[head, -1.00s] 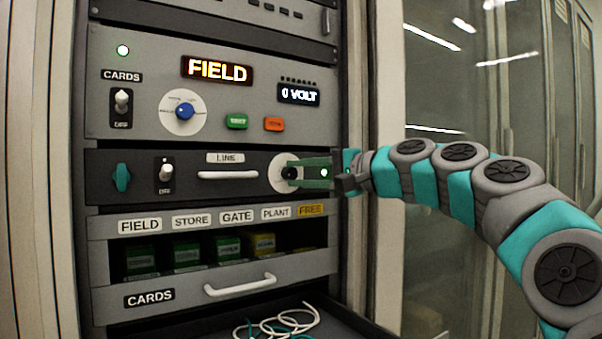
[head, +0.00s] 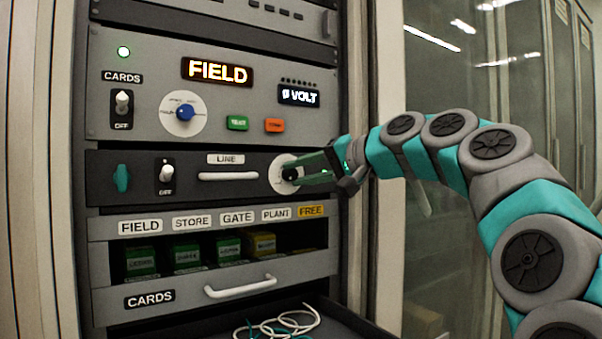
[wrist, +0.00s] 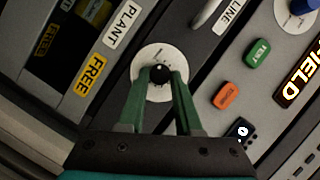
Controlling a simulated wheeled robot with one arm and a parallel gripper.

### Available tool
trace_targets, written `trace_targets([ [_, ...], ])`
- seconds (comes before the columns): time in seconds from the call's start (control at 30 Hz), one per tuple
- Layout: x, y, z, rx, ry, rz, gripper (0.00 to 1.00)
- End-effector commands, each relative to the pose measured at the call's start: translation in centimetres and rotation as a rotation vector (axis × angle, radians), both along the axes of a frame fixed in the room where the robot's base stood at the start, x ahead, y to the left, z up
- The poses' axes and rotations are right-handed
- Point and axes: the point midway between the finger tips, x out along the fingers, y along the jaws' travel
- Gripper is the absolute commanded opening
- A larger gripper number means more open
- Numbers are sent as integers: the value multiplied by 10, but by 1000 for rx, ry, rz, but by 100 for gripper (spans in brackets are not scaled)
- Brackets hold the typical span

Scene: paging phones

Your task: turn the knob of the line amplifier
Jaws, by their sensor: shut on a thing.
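The line amplifier (head: 140,190) is the dark panel marked LINE in the middle of the rack. Its black knob (head: 289,172) sits on a round white dial (head: 279,184) at the panel's right end. My gripper (head: 298,174) comes from the right, with its green fingers shut on the knob. In the wrist view the knob (wrist: 159,74) is between the fingertips of my gripper (wrist: 160,78), and the wrist is rolled against the panel. The fingers hide part of the dial in the head view.
Above is the FIELD unit (head: 230,110) with a blue knob (head: 185,111) and green and orange buttons. The line panel has a white handle (head: 228,176) and a switch (head: 166,172). Below are a card shelf (head: 205,272) and a tray with loose cables (head: 285,325).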

Motion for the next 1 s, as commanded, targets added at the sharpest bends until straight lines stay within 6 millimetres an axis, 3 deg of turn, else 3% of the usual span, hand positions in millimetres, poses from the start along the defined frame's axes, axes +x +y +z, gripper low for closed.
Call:
trace_targets([
  [0.23,0,1,-3,-4,3,3,0],
  [0.27,0,1,-3,-4,3,3,34],
  [0.53,0,1,-1,-1,2,1,63],
  [0.83,-1,-1,0,1,1,0,63],
  [1.0,-8,-12,3,2,-1,-2,63],
])
